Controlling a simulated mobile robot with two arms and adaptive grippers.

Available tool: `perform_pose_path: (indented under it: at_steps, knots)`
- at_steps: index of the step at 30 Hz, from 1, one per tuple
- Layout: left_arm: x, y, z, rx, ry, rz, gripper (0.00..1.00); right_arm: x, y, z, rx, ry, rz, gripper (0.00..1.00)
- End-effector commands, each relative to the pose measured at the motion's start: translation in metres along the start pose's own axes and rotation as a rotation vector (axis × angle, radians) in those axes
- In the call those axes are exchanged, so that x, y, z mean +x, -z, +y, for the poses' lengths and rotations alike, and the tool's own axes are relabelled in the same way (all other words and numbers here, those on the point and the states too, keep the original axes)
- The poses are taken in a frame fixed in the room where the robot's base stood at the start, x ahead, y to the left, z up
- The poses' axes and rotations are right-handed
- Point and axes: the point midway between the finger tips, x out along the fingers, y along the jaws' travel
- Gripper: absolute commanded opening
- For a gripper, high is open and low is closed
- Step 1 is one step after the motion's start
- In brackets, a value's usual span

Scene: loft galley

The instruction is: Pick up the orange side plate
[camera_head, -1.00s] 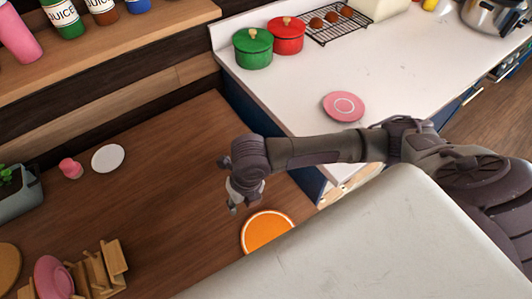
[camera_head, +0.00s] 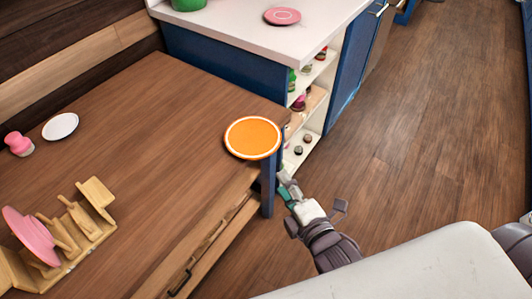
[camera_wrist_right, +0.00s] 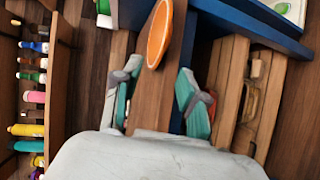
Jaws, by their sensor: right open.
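The orange side plate (camera_head: 253,138) has a pale rim and lies at the right corner of the wooden table (camera_head: 150,120), close to its edge. In the head view my right gripper (camera_head: 288,188) is just off that corner, below and right of the plate, apart from it. In the right wrist view the plate (camera_wrist_right: 160,36) shows at a slant beyond the gap between the open, empty fingers (camera_wrist_right: 160,74). My left gripper is not in view.
A pink plate (camera_head: 30,236) stands in a wooden rack (camera_head: 95,195) at the left. A white saucer (camera_head: 60,126) and a pink shaker (camera_head: 18,144) are farther back. Another pink plate (camera_head: 282,16) lies on the white counter (camera_head: 235,25). Open floor lies right.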

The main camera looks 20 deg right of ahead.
Motion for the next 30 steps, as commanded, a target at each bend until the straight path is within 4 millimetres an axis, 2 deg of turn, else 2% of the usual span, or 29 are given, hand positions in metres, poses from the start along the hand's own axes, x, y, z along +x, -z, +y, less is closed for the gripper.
perform_pose_path:
  at_steps: [10, 17, 25, 30]
  knots:
    - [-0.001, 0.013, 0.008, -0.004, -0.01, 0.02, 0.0, 0.066, 0.001, 0.001, 0.0, -0.002, 0.001, 0.42]
    - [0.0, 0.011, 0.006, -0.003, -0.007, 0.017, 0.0, 0.083, 0.002, 0.0, -0.001, 0.001, 0.003, 0.42]
    - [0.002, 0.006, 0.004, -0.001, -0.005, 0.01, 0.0, 0.121, 0.004, -0.003, 0.0, -0.001, 0.003, 0.42]
    - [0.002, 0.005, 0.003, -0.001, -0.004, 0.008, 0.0, 0.132, 0.004, -0.003, -0.001, 0.001, 0.003, 0.42]
